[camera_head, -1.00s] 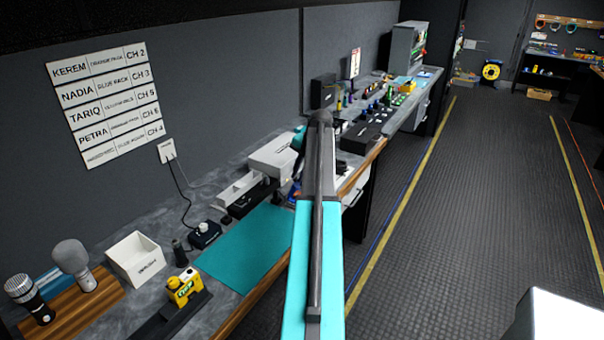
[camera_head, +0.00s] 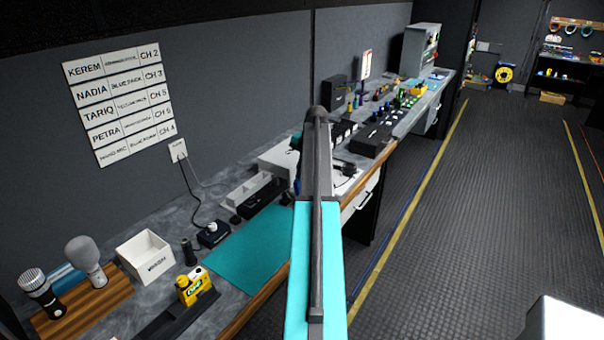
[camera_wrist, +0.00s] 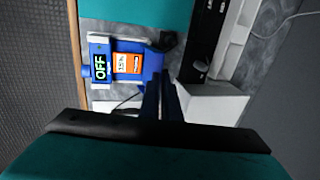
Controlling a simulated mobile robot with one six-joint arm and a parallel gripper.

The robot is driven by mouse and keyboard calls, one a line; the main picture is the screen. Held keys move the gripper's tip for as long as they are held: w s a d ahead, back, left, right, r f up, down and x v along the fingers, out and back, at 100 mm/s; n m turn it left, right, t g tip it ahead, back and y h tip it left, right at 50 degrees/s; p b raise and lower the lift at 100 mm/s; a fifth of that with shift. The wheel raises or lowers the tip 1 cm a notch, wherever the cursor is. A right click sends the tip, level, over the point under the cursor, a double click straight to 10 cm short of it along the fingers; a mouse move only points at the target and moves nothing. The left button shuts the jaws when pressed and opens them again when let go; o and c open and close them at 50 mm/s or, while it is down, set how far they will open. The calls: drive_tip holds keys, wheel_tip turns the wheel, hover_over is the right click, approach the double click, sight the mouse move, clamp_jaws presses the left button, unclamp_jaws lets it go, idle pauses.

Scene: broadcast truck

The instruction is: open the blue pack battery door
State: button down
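The blue pack (camera_wrist: 153,64) lies on the counter in the wrist view, beside the teal mat. It has a display reading OFF (camera_wrist: 100,66) and an orange label (camera_wrist: 128,64). In the head view my arm hides most of the area where it lies. My gripper (camera_wrist: 161,82) reaches in from below in the wrist view. Its dark fingers overlap the pack's lower right side in the picture. I cannot tell whether they touch it, nor how far apart they are. I cannot make out the battery door.
The teal mat (camera_head: 240,250) lies on the counter, with a yellow pack (camera_head: 195,287) nearer. A white box (camera_head: 146,256), two microphones and a white divided tray (camera_head: 250,190) stand along the wall side. The floor aisle (camera_head: 470,200) to the right is clear.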

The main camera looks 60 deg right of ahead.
drive_tip(key=c, duration=1.8)
unclamp_jaws()
drive_tip(key=b+v, duration=0.3)
drive_tip(key=v, duration=1)
drive_tip(key=shift+r, duration=0.4)
